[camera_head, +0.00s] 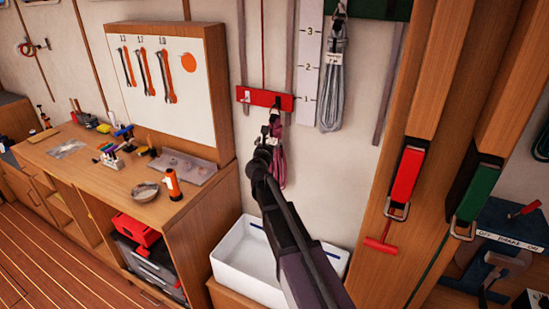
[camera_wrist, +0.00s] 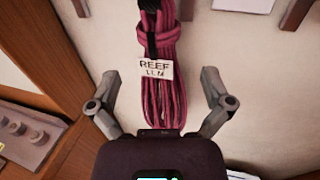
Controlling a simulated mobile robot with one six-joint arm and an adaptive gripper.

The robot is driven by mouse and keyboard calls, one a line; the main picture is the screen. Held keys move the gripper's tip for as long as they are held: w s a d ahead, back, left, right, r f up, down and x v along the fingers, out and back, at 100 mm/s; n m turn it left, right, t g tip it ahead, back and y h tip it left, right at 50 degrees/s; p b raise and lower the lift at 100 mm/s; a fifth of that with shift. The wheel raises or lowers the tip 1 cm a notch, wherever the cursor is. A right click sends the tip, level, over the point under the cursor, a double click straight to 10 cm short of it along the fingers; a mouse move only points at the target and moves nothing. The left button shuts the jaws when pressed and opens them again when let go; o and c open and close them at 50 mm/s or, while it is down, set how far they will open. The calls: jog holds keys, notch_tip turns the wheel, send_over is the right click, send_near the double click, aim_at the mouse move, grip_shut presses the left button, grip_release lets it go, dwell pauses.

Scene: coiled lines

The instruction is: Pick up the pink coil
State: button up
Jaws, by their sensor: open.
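The pink coil (camera_head: 278,162) hangs on the wall below a red bar in the head view, partly hidden behind my arm. In the wrist view the pink coil (camera_wrist: 163,95) hangs lengthwise between my fingers, with a dark wrap and a white tag (camera_wrist: 155,69) reading "REEF". My gripper (camera_wrist: 163,88) is open, one finger on each side of the coil and apart from it. In the head view my gripper (camera_head: 264,152) is at the coil, with its fingers hard to make out.
A red bar (camera_head: 265,98) is above the coil. A grey coil (camera_head: 332,85) hangs to the right, beside a numbered white board (camera_head: 309,60). A white bin (camera_head: 235,262) stands below. A wooden workbench (camera_head: 120,185) with tools is at the left.

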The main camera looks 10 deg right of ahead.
aim_at(274, 131)
jog(key=shift+x, duration=2.65)
jog(key=shift+x, duration=2.6)
jog(key=shift+a+r, duration=0.1)
jog(key=shift+r, duration=0.05)
jog(key=c, duration=1.1)
